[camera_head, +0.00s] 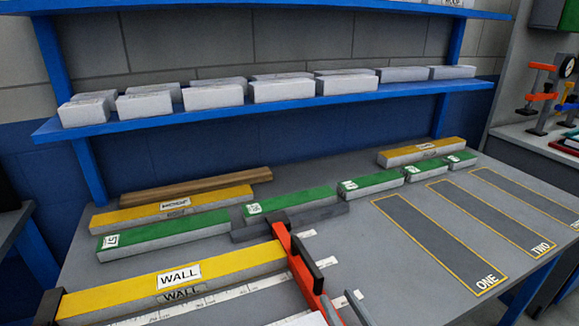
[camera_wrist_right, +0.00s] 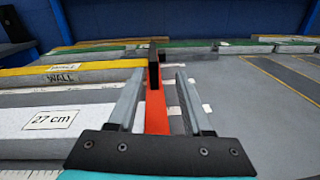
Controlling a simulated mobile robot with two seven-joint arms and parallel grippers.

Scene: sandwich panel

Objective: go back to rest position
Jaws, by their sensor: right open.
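My right gripper (camera_head: 335,300) is at the bottom edge of the head view, mostly cut off. In the right wrist view it (camera_wrist_right: 160,73) is open, with its two grey fingers apart. A red bar with a black upright handle (camera_wrist_right: 153,72) shows between the fingers; I cannot tell whether they touch it. The red bar (camera_head: 290,252) lies across the right end of the yellow WALL panel (camera_head: 120,287) in the head view. My left gripper is not in view.
Yellow and green panels lie along the back of the grey table (camera_head: 355,240). Empty outlined slots ONE (camera_head: 435,240) and TWO (camera_head: 490,215) are at the right. A blue shelf (camera_head: 250,112) with several white blocks is above. A 27 cm label (camera_wrist_right: 50,121) is left of the gripper.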

